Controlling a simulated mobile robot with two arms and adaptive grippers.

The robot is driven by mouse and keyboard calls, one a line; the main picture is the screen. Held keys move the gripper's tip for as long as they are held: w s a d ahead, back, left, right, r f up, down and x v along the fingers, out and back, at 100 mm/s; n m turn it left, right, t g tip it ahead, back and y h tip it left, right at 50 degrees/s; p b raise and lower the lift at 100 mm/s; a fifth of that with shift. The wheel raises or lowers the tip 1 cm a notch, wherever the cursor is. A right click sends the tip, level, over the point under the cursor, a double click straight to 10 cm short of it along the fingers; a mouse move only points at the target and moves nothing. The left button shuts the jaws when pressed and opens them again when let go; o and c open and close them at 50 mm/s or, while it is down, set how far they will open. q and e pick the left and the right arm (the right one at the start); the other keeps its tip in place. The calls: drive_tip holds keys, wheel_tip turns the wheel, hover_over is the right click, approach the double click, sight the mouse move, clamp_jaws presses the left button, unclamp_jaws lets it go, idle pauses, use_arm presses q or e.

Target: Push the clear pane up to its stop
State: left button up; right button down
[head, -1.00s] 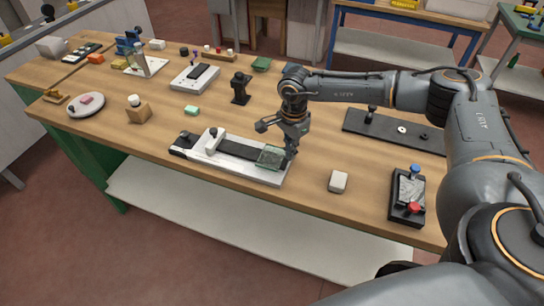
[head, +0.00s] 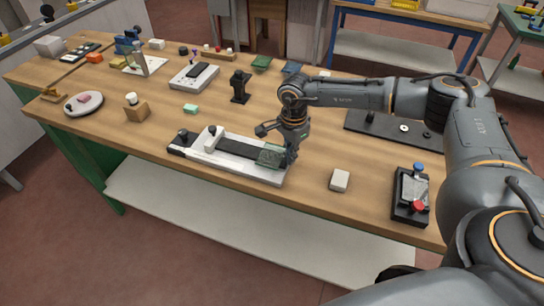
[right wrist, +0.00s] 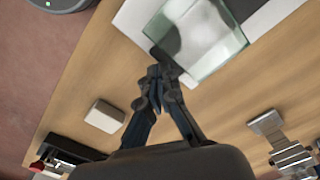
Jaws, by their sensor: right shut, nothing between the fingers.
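The clear pane (head: 270,155), a greenish see-through square, lies on the right end of a long white fixture with a dark strip (head: 235,153). A white upright block (head: 212,139) and a black end piece (head: 181,146) sit toward the fixture's left end. My right gripper (head: 290,159) is shut and empty, low beside the pane's right end. In the right wrist view the pane (right wrist: 205,40) shows its thick glass edge, and the closed fingertips (right wrist: 155,76) are close to its near corner; I cannot tell if they touch. My left gripper is not in view.
A pale block (head: 340,180) lies right of the fixture. A black tray with red and blue knobs (head: 411,193) stands near the right front edge. A black stand (head: 241,86) and a green block (head: 190,108) are behind the fixture. Bare wood lies between them.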

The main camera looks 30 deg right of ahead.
sight(247, 150)
drive_tip(key=shift+r, duration=0.1)
idle(0.3)
drive_tip(key=shift+w+a, duration=0.1)
drive_tip(key=shift+w+a+b, duration=1.2)
drive_tip(key=shift+w+a, duration=0.5)
drive_tip(key=shift+w, duration=0.3)
drive_tip(key=shift+w+a+b, duration=1.05)
drive_tip(key=shift+w+a, duration=0.25)
drive_tip(key=shift+w, duration=0.2)
drive_tip(key=shift+w+a+b, duration=1.05)
drive_tip(key=shift+w+a, duration=0.2)
drive_tip(key=shift+w, duration=0.25)
drive_tip(key=shift+s+d+r+p, duration=0.15)
drive_tip(key=shift+r+p, duration=0.4)
drive_tip(key=shift+r, duration=0.3)
drive_tip(key=shift+s+d+r+p, duration=0.1)
drive_tip(key=shift+r+p, duration=0.4)
drive_tip(key=shift+r, duration=0.3)
drive_tip(key=shift+s+d+r+p, duration=0.15)
drive_tip(key=shift+r+p, duration=0.4)
drive_tip(key=shift+r, duration=0.3)
